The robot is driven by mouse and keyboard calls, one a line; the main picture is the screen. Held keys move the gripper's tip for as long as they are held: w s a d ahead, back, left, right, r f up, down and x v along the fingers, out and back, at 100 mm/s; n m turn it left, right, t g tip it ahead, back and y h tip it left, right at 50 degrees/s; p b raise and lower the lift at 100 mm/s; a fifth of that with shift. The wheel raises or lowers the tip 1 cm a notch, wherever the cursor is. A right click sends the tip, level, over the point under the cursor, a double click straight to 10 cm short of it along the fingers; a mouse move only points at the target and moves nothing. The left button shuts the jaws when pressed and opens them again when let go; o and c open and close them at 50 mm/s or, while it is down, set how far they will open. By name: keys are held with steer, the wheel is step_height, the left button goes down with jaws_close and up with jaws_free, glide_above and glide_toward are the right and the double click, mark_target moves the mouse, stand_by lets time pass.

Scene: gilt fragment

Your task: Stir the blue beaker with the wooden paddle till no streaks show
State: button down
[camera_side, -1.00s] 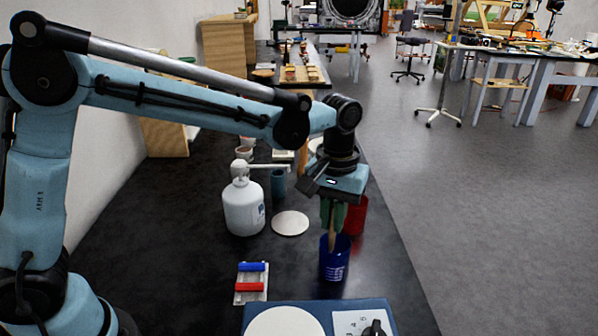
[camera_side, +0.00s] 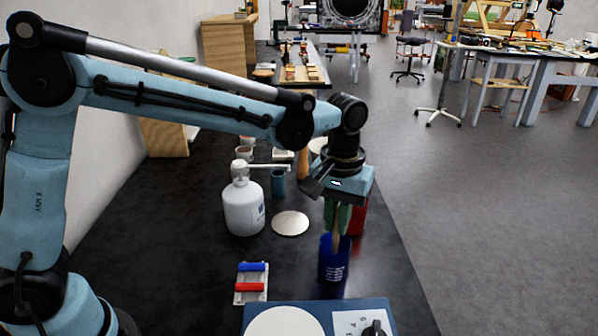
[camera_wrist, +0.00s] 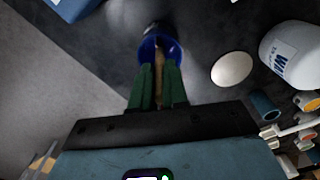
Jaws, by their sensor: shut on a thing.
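The blue beaker (camera_side: 334,261) stands upright on the dark bench, with white marks on its side. My gripper (camera_side: 338,215) is directly above it, pointing down, its green fingers shut on the wooden paddle (camera_side: 336,239). The paddle's lower end goes down into the beaker. In the wrist view the paddle (camera_wrist: 159,72) runs from between the green fingers (camera_wrist: 157,88) into the mouth of the blue beaker (camera_wrist: 174,48). The beaker's contents are too dark and small to tell whether streaks show.
A red beaker (camera_side: 358,218) stands close behind the blue one, partly hidden by my gripper. A white wash bottle (camera_side: 243,207) and a pale disc (camera_side: 290,223) are to the left. A rack with blue and red bars (camera_side: 251,276) and a hotplate (camera_side: 262,310) are nearer the camera.

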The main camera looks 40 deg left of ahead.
steer(key=shift+r, duration=4.15)
steer(key=shift+r, duration=2.4)
